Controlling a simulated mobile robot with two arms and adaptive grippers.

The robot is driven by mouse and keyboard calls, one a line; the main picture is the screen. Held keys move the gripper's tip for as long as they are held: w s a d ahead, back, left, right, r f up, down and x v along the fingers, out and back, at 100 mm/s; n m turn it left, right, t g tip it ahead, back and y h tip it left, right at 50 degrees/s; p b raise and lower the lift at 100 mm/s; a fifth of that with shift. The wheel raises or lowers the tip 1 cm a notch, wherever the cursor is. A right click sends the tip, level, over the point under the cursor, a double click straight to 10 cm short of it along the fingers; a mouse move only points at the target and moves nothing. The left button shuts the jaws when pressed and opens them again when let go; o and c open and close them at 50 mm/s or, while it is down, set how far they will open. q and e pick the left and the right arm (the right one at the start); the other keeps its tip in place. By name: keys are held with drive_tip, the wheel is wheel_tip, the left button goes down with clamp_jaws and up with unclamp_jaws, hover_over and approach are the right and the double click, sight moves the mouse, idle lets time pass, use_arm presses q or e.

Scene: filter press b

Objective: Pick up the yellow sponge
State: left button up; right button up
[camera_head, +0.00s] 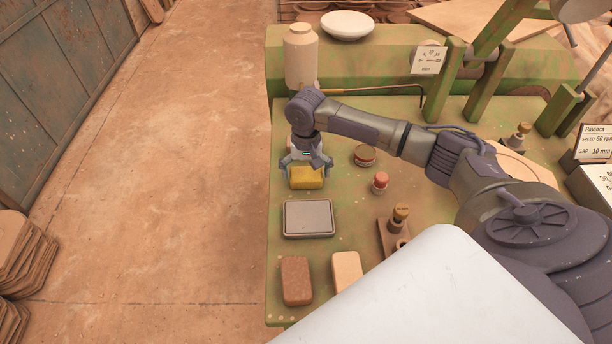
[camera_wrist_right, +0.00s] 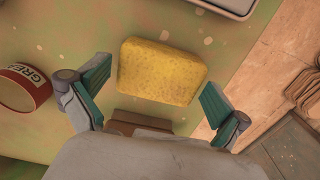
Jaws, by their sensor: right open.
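The yellow sponge (camera_head: 306,177) lies on the green table near its left edge, just above a grey tray in the head view. My right gripper (camera_head: 306,162) is over the sponge, pointing down, with its fingers spread. In the right wrist view the sponge (camera_wrist_right: 162,71) lies ahead of and between the two open teal-padded fingers (camera_wrist_right: 152,95). A gap shows between the sponge and each finger. The sponge's underside is hidden. My left gripper is not in view.
A grey tray (camera_head: 308,233) sits in front of the sponge. A red-rimmed tin (camera_head: 365,156) and a red-topped stamp (camera_head: 380,182) stand to its right. A tall beige jar (camera_head: 301,57) stands behind. A brown block (camera_head: 296,281) and a tan block (camera_head: 346,270) lie nearer.

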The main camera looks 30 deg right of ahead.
sight(306, 173)
drive_tip(key=shift+f, duration=0.35)
drive_tip(key=c, duration=0.7)
drive_tip(key=shift+r, duration=0.15)
drive_tip(key=shift+c, duration=0.2)
wheel_tip(306, 173, up, 4)
drive_tip(key=s+d+r+b, duration=0.2)
drive_tip(key=d+r, duration=0.5)
drive_tip(key=d, duration=0.4)
drive_tip(key=shift+s+d, duration=0.2)
drive_tip(key=shift+s, duration=0.25)
drive_tip(key=o, duration=0.5)
drive_tip(key=shift+f, duration=0.1)
drive_tip(key=c, duration=0.5)
